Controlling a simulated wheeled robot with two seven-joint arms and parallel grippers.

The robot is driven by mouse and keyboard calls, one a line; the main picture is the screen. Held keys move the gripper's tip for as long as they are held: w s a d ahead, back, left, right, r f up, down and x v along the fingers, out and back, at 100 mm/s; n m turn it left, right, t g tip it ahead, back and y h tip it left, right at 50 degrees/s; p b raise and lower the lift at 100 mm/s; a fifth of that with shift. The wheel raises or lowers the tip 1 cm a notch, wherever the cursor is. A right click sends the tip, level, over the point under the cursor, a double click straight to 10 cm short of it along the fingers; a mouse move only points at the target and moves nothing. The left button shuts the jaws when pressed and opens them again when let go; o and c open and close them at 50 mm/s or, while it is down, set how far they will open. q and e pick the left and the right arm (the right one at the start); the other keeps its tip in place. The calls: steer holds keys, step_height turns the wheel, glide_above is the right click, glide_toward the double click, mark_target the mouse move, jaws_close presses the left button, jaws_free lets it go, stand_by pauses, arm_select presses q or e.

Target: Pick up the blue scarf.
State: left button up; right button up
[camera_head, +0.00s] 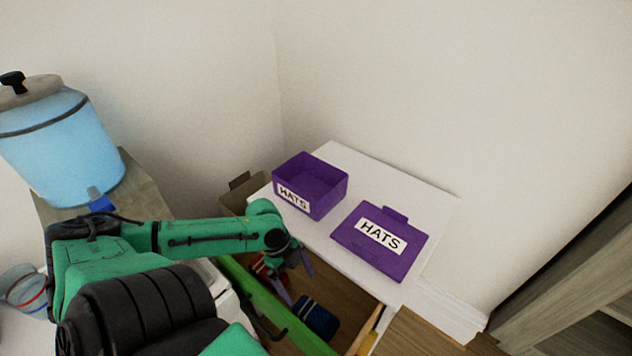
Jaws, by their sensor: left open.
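A dark blue folded cloth with lighter stripes, which looks like the blue scarf (317,319), lies in the open drawer (345,292) below the white top. My left arm reaches in from the left over the drawer's green front. My left gripper (295,282) points down into the drawer, its two purplish fingers spread apart with nothing between them. It is above and slightly left of the blue scarf in the picture; I cannot tell whether it touches it. My right gripper is out of view.
A red item (261,268) lies in the drawer, partly hidden by my gripper. On the white top (405,190) are an open purple HATS box (325,182) and its purple lid (382,240). A blue drink dispenser (62,150) stands at left. Walls close off the back.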

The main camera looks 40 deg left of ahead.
arm_select(q)
steer(key=b, duration=0.2)
glide_toward(314, 313)
steer(key=shift+w+d+f, duration=0.1)
steer(key=shift+w+f, duration=0.05)
steer(key=shift+f, duration=0.45)
steer(key=shift+w+d+f, duration=0.1)
steer(key=shift+f, duration=0.5)
steer(key=x, duration=0.9)
steer(key=shift+s+d, duration=0.2)
steer(key=shift+d, duration=0.05)
steer(key=c, duration=1.3)
steer(key=shift+c, duration=0.2)
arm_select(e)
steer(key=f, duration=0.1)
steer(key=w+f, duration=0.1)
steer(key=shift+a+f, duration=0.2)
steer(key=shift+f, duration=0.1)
arm_select(q)
steer(key=shift+r, duration=0.2)
